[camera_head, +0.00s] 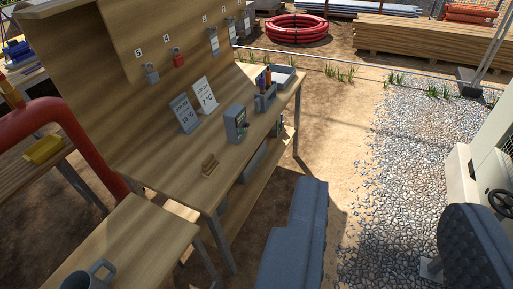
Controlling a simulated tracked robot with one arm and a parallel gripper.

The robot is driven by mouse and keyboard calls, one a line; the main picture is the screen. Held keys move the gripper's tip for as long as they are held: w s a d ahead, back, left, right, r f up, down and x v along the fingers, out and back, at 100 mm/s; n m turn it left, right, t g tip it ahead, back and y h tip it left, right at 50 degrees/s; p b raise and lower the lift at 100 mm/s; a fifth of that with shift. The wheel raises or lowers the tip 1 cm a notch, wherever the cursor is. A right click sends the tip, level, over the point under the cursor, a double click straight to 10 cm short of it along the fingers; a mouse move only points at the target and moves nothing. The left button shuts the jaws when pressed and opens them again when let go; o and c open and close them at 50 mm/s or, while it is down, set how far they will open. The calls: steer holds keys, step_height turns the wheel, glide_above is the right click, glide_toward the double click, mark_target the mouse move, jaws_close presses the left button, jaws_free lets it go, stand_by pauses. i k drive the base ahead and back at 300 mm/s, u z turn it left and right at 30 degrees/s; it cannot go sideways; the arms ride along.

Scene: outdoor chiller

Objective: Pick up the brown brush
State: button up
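A small brown brush (209,166) lies on the wooden workbench (165,173), near its front edge and left of a grey device. It is small in the view, so its bristles are hard to make out. The two dark grey padded fingers of my gripper (387,198) show at the bottom and lower right. They are spread wide apart with only ground and gravel between them. My gripper is in front of the bench and to the right of the brush, apart from both.
A grey device (236,123), two temperature cards (206,94) and a grey bin (265,97) stand on the bench. A lower table with a grey mug (88,277) and a red pipe (75,135) are at left. Gravel (420,140) lies open at right, beside a pale machine (490,160).

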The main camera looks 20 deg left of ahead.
mark_target(209, 165)
steer(key=z, duration=0.15)
steer(key=i, duration=1.3)
steer(key=u, duration=0.6)
steer(key=i, duration=0.75)
steer(key=u, duration=0.5)
